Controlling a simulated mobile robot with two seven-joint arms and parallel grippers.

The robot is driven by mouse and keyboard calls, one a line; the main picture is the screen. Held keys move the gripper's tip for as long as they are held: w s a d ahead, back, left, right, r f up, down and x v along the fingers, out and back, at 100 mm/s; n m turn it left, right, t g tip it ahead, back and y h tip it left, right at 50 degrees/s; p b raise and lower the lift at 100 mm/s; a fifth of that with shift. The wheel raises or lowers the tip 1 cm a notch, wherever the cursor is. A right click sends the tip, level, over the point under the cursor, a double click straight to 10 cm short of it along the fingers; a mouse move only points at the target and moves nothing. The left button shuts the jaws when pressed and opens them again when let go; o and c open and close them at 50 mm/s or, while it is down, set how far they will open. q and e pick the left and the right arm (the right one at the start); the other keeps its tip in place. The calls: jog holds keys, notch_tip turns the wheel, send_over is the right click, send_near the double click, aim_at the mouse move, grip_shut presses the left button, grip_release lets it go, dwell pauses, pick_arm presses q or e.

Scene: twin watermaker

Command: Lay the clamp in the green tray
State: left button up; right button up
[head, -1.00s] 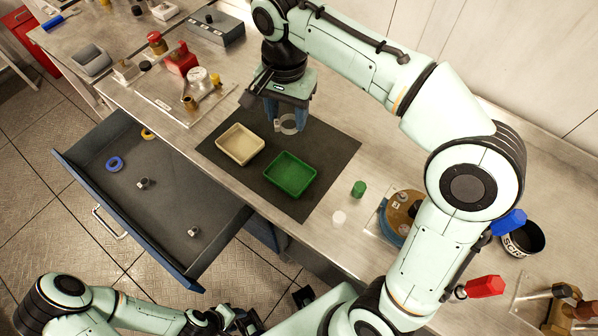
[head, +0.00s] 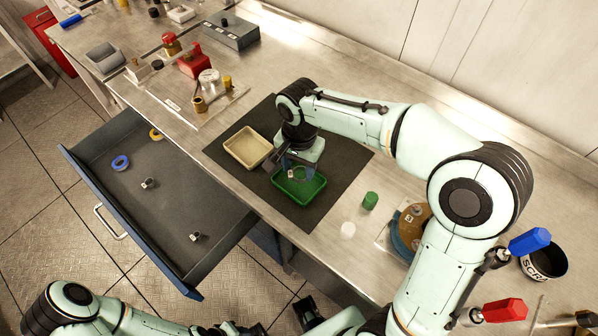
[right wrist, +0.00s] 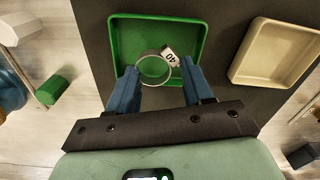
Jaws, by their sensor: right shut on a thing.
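The clamp is a metal ring (right wrist: 153,68) with a small white tag marked 40. My right gripper (head: 298,176) is shut on the clamp, fingertips at the ring's sides in the right wrist view (right wrist: 154,82). The clamp hangs over the green tray (head: 312,200), which lies on the dark mat. In the right wrist view the tray (right wrist: 118,40) spreads behind the ring. I cannot tell whether the clamp touches the tray floor.
A beige tray (head: 266,157) sits beside the green one on the dark mat (head: 345,175). A green cap (head: 370,201) and a white cap (head: 348,230) stand to the right. An open drawer (head: 165,185) below holds blue and yellow rings and two small clamps.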

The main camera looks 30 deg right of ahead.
aim_at(299, 174)
jog(key=shift+f, duration=1.4)
jog(key=shift+f, duration=0.2)
jog(key=o, duration=0.7)
jog(key=shift+r, duration=0.1)
jog(key=shift+r, duration=0.2)
notch_tip(299, 174, up, 12)
jog(key=shift+f+p, duration=0.1)
jog(key=shift+p, duration=0.7)
